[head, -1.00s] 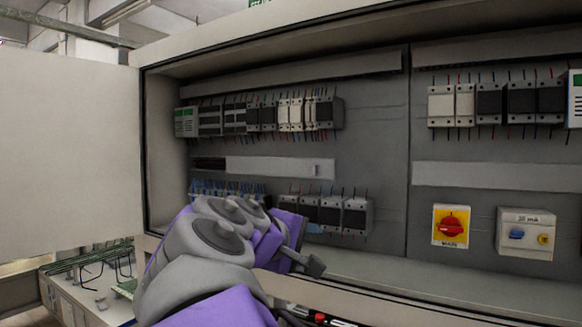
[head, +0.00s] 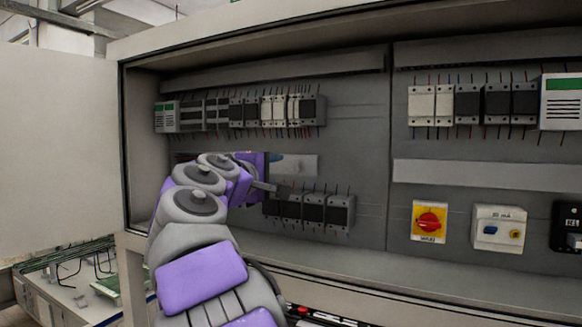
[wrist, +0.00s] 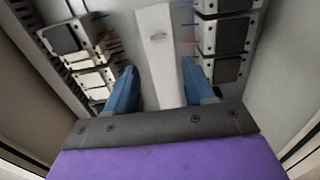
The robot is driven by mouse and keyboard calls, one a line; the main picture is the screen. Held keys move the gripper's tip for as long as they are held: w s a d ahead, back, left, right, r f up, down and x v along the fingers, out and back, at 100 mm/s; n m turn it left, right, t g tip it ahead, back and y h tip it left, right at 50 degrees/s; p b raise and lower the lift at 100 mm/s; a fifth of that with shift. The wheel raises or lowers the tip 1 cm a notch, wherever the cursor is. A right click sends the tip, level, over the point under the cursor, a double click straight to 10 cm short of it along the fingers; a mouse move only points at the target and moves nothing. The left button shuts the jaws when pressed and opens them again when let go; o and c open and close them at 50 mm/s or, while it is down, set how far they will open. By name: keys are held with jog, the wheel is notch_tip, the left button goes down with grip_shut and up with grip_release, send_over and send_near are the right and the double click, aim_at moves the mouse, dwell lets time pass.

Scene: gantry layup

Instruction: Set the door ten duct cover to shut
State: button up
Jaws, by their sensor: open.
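The duct cover (head: 297,164) is a light grey strip between the two device rows in the left bay of the cabinet. Only its right part shows clearly in the head view; my arm hides the rest, including most of the opening at its left. My gripper (head: 268,187) is open in front of the cover's lower side in the head view. In the wrist view its two blue fingers (wrist: 161,78) stand apart, one on each side of the strip.
A row of breakers (head: 312,210) sits just below the gripper, and another row (head: 250,110) is above. The cabinet door (head: 60,150) stands open at left. A red rotary switch (head: 429,221) is to the right. Thin wires stick out near the devices.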

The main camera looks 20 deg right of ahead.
aim_at(296, 169)
jog(key=x, duration=0.3)
jog(key=p+x, duration=0.1)
jog(key=x, duration=0.2)
jog(key=s+x, duration=0.1)
jog(key=x, duration=0.2)
jog(key=shift+w+d, duration=0.1)
jog(key=shift+d, duration=0.4)
jog(key=shift+p, duration=0.3)
jog(key=shift+w+a, duration=0.2)
jog(key=shift+a, duration=0.5)
jog(key=shift+c, duration=0.3)
jog(key=shift+s, duration=0.1)
jog(key=shift+c, duration=0.8)
jog(key=shift+d, duration=0.45)
jog(key=c, duration=0.4)
grip_shut()
jog(key=shift+f, duration=0.1)
